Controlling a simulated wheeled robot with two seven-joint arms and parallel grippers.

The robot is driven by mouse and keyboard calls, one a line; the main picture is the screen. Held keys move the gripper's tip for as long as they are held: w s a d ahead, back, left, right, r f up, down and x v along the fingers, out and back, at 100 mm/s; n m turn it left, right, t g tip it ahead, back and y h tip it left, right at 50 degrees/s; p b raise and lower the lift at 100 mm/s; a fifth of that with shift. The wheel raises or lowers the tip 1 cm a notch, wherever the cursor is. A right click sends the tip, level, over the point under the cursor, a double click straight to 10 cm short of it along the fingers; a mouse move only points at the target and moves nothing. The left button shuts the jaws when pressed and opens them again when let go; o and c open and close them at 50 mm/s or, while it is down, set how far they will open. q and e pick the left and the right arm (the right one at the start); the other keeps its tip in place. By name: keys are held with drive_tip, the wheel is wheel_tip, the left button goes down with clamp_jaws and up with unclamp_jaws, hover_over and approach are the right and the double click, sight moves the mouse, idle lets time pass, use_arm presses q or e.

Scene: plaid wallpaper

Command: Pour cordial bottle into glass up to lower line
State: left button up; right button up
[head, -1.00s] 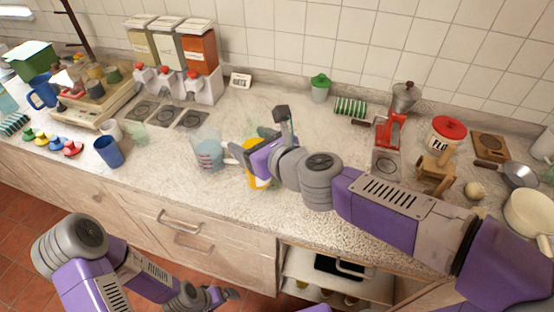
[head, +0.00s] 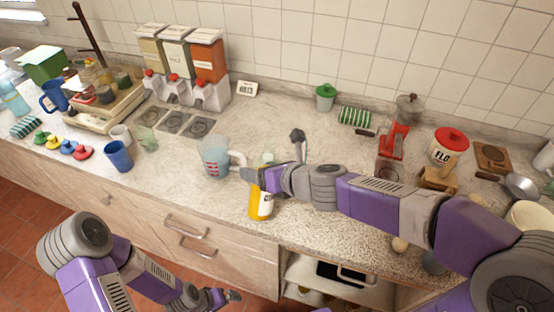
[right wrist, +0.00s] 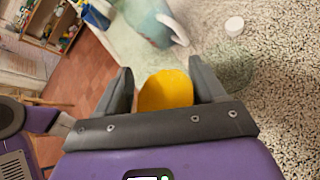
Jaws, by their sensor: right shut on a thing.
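The yellow cordial bottle (head: 260,207) with a pale label is held by my right gripper (head: 250,175) near the counter's front edge. It looks about upright. In the right wrist view its yellow surface (right wrist: 165,92) sits between the two fingers. A faint clear glass shape (head: 269,158) shows just behind the gripper, partly hidden by it; in the right wrist view a see-through greenish shape (right wrist: 228,70) lies beyond the right finger. Its lines and contents cannot be made out. My left gripper (head: 232,296) is low, in front of the drawers, away from the counter top.
A bluish jug (head: 214,158) with red marks stands close left of the right gripper. A blue cup (head: 118,156) and a clear tumbler (head: 147,139) stand further left. A red grinder (head: 393,143) and a flour tin (head: 450,146) stand right. The counter behind the gripper is mostly clear.

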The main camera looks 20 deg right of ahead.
drive_tip(key=g+p, duration=0.1)
drive_tip(key=p, duration=0.2)
drive_tip(key=r+m+y+p, duration=0.1)
drive_tip(key=p, duration=0.2)
drive_tip(key=shift+w+d+r+m+g, duration=0.2)
drive_tip(key=shift+m+g, duration=0.1)
drive_tip(key=shift+g, duration=0.1)
drive_tip(key=shift+s+a+f+m+g+p, duration=0.2)
drive_tip(key=shift+f+m+g+p, duration=0.15)
drive_tip(key=shift+p, duration=0.4)
drive_tip(key=shift+s+a+r+m+g+y+p, duration=0.15)
drive_tip(key=shift+s+r+m+g+y+p, duration=0.25)
drive_tip(key=shift+p, duration=0.85)
drive_tip(key=shift+w+a+f, duration=0.1)
drive_tip(key=shift+f, duration=0.1)
drive_tip(key=shift+a+f+m+g+y+p, duration=0.1)
drive_tip(key=shift+f+m+g+y+p, duration=0.25)
drive_tip(key=shift+f+m+g+y, duration=0.25)
drive_tip(key=shift+s+a+f+m+g+y+b, duration=0.1)
drive_tip(key=shift+s+f+m+g+y+b, duration=0.1)
drive_tip(key=shift+f, duration=0.6)
drive_tip(key=shift+s+a+f+m+g+y+b, duration=0.1)
drive_tip(key=shift+s+f+m+b, duration=0.1)
drive_tip(key=shift+f, duration=0.6)
drive_tip(key=shift+r+p, duration=0.25)
drive_tip(key=shift+p, duration=0.6)
drive_tip(key=shift+s+a+f+g+y+p, duration=0.1)
drive_tip(key=shift+g+y+p, duration=0.15)
drive_tip(key=shift+y+p, duration=0.1)
drive_tip(key=shift+m, duration=0.25)
